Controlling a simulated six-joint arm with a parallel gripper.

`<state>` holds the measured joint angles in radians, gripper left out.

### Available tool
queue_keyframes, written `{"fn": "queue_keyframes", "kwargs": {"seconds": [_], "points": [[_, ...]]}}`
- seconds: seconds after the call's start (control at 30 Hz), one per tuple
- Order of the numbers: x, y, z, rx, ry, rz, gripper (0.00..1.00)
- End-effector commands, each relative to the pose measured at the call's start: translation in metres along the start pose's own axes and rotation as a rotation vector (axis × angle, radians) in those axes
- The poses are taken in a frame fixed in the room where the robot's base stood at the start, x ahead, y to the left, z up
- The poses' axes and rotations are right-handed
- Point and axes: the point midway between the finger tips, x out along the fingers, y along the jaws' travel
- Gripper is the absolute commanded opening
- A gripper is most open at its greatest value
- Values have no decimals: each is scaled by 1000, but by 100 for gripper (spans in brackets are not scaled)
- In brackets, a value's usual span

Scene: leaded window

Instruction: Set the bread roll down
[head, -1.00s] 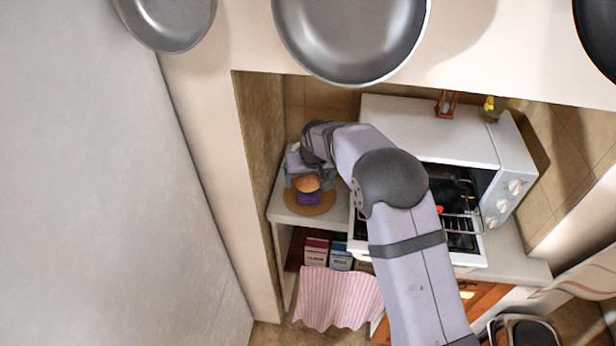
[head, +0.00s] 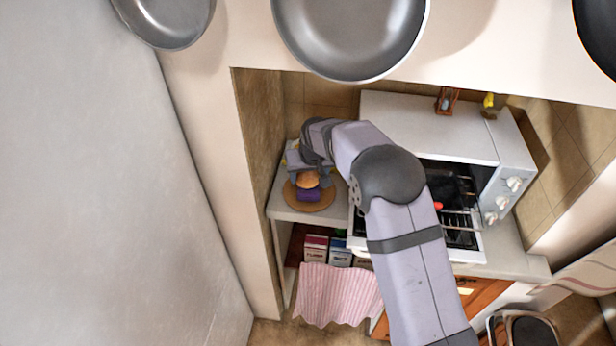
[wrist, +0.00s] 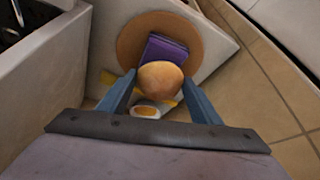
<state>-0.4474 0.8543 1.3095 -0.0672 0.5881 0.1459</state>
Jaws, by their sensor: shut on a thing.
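The bread roll (head: 308,180) is round and golden brown. My gripper (wrist: 159,78) is shut on it, with one blue finger on each side of the roll (wrist: 160,83) in the wrist view. A purple block (wrist: 165,50) lies just beyond the roll, on a round brown board (wrist: 131,42). In the head view the purple block (head: 308,195) shows just below the roll, over the board (head: 322,203). I cannot tell whether the roll touches the board or the block. My wrist hides part of the gripper in the head view.
The white oven (head: 430,125) with its open door stands right of the board. A white and yellow item (wrist: 146,112) lies below the roll in the wrist view. Boxes (head: 340,252) and a striped cloth (head: 338,295) are below the shelf. Pans (head: 350,40) hang above.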

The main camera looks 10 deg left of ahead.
Motion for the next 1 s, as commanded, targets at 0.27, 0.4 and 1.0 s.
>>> {"fn": "queue_keyframes", "kwargs": {"seconds": [0.27,0.4,1.0], "points": [[-32,0,-15,1,7,-1,34],[-55,0,-24,1,6,-1,34],[-89,0,-36,4,1,1,34]]}}
